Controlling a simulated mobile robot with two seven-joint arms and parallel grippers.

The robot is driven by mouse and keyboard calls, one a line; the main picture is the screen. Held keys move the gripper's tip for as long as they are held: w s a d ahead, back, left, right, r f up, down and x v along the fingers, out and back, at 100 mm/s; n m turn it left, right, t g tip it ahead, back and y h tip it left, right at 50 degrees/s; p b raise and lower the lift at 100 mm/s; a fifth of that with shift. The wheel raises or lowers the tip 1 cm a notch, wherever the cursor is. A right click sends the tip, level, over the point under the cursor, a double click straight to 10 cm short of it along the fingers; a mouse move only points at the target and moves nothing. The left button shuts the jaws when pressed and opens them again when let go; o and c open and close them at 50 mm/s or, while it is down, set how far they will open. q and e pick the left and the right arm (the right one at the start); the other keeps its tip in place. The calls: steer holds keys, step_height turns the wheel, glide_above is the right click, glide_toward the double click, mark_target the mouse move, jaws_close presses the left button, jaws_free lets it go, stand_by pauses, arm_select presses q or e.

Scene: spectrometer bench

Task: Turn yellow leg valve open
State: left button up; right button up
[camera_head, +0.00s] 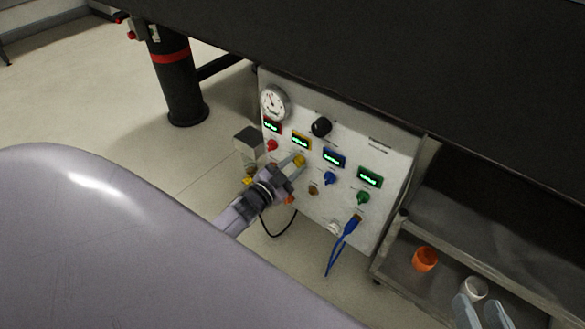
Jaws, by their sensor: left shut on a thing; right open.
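A pale control panel (395,150) stands under the black bench top. It has red, yellow, blue and green framed displays with a knob of matching colour by each. The yellow valve knob (300,159) sits below the yellow framed display (301,141). My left gripper (293,166) reaches up from the lower left and is shut on the yellow knob, its fingers partly covering it. The knob's exact angle is too small to tell. My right gripper (480,299) is open at the bottom right edge, away from the panel, with only its fingers showing.
The red knob (272,145), blue knob (330,178) and green knob (362,198) are close by. A round gauge (275,103) and black knob (321,127) sit above. An orange cup (425,259) and white cup (474,288) stand on a cart shelf.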

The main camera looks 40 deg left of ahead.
arm_select(q)
steer(key=shift+f+m, duration=0.1)
steer(key=shift+m, duration=0.9)
steer(key=shift+m+b, duration=0.55)
steer(key=shift+m, duration=0.35)
steer(key=shift+m+b, duration=0.3)
steer(key=shift+m, duration=1.7)
steer(key=shift+m+b, duration=0.45)
steer(key=shift+m, duration=0.25)
arm_select(e)
steer(key=shift+s+d+r+n+t+h, duration=0.15)
steer(key=shift+d+n+t, duration=0.1)
steer(key=shift+d+t, duration=0.15)
steer(key=shift+s+d+r+n+t+h, duration=0.1)
steer(key=shift+d+r+n+t+h, duration=0.05)
steer(key=shift+d+n+t, duration=0.15)
arm_select(q)
steer(key=o, duration=1.1)
steer(key=shift+c, duration=0.2)
arm_select(e)
steer(key=shift+f, duration=0.15)
arm_select(q)
steer(key=shift+s, duration=0.15)
